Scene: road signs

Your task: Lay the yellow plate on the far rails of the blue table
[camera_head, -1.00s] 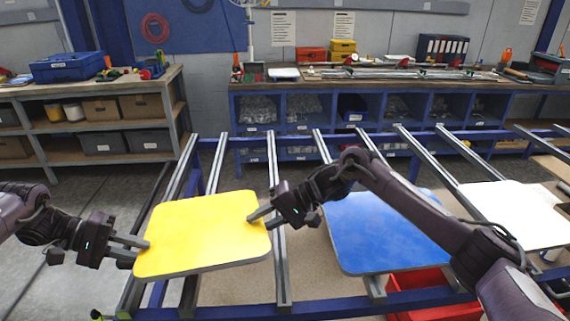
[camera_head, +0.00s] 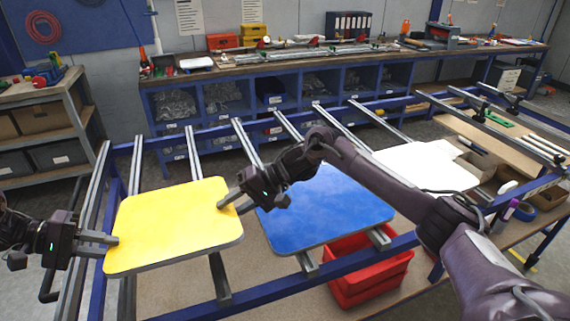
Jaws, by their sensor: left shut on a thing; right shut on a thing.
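The yellow plate (camera_head: 172,226) is a flat rounded square at the left of the view, over the near part of the blue table's frame (camera_head: 262,293). My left gripper (camera_head: 112,240) is shut on its left edge. My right gripper (camera_head: 228,202) is shut on its right edge. The plate looks nearly level; whether it touches the rails beneath it I cannot tell. The grey rails (camera_head: 136,166) run away from me to the far blue beam, and their far parts left of my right arm are bare.
A blue plate (camera_head: 325,212) lies on rails right of the yellow one, partly behind my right arm. A white plate (camera_head: 425,165) lies further right. A red bin (camera_head: 370,270) stands below the near beam. A blue workbench (camera_head: 290,90) stands behind.

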